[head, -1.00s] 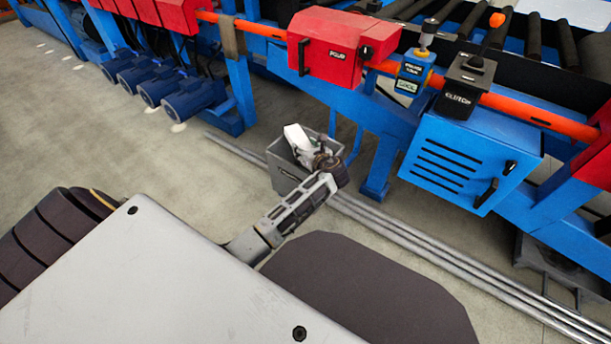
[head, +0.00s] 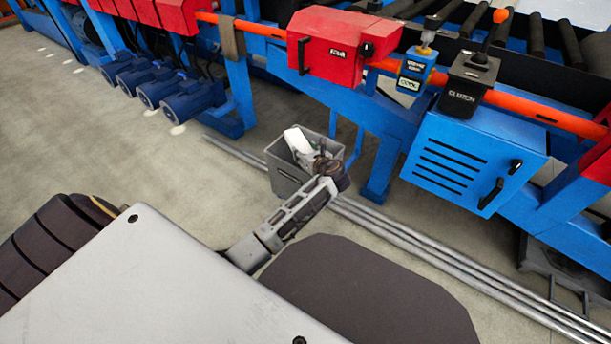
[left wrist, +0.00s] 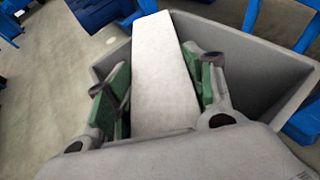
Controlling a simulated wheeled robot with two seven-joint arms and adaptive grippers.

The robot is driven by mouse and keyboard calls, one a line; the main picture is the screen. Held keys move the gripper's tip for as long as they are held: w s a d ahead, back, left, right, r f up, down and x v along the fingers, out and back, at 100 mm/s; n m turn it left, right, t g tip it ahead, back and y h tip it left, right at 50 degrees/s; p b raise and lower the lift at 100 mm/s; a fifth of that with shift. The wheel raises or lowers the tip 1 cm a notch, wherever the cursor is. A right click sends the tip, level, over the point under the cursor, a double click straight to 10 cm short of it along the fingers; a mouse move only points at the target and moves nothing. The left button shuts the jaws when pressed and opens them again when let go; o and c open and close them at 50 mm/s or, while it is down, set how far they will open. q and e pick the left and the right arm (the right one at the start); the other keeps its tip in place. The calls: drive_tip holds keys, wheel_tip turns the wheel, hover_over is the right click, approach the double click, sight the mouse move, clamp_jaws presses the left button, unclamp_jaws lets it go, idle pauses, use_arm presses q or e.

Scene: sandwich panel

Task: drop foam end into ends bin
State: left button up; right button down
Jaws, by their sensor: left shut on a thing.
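The foam end (left wrist: 163,70) is a pale, whitish block between the green-padded fingers of my left gripper (left wrist: 165,88) in the left wrist view. The left gripper is shut on it. In the head view the foam end (head: 298,140) shows as a white piece over the mouth of the grey ends bin (head: 288,180). My left gripper (head: 309,152) is also over the bin there, partly hidden by its own wrist. My right gripper is not in view.
The bin stands on the floor beside long metal pipes (head: 430,247). Behind it is a blue machine frame (head: 385,160) with a red box (head: 335,48) and a blue cabinet (head: 465,160). Blue motors (head: 187,98) stand left. The floor (head: 110,165) left of the bin is clear.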

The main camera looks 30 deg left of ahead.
use_arm(q)
drive_tip(key=o, duration=1.1)
drive_tip(key=shift+d, duration=0.1)
drive_tip(key=shift+s+d+r, duration=0.2)
drive_tip(key=shift+s+d, duration=0.15)
drive_tip(key=shift+d, duration=0.1)
drive_tip(key=v, duration=1)
drive_tip(key=shift+s+d, duration=0.2)
drive_tip(key=shift+d, duration=0.05)
drive_tip(key=shift+r, duration=0.1)
